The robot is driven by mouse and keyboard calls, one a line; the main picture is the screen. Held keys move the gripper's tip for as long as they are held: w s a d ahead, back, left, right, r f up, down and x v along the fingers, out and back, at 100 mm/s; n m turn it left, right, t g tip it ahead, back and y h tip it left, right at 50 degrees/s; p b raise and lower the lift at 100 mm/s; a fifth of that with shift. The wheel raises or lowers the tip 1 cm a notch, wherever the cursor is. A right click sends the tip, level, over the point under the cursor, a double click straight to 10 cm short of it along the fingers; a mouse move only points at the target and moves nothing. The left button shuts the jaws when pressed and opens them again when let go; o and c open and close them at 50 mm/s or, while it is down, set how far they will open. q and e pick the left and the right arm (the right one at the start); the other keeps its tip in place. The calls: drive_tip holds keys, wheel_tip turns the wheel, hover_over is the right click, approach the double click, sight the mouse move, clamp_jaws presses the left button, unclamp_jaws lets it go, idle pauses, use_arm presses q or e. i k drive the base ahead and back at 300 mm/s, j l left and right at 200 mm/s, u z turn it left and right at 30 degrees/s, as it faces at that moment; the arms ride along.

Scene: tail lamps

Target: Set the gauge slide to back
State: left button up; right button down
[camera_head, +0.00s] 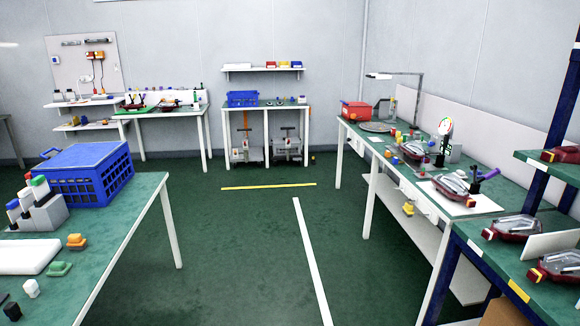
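A round white dial (445,126) with coloured marks stands upright at the back of the right-hand bench (402,166). It may be the gauge, and a small dark and grey stand is below it. The slide is too small to make out, so I cannot tell its position. Neither of my grippers is in view.
Tail lamps (452,184) lie on the right bench, and more are on the blue-framed rack (513,226) at the right edge. A table with a blue crate (85,172) stands at the left. The green floor (235,240) between is clear, with a white line and a yellow line.

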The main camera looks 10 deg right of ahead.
sight(400, 140)
drive_tip(key=i, duration=3.3)
drive_tip(key=i+z, duration=0.3)
drive_tip(key=i, duration=0.25)
drive_tip(key=i+j+z, duration=0.3)
drive_tip(key=i, duration=0.2)
drive_tip(key=i+j+z, duration=0.3)
drive_tip(key=i, duration=0.2)
drive_tip(key=i+l, duration=0.05)
drive_tip(key=l, duration=0.05)
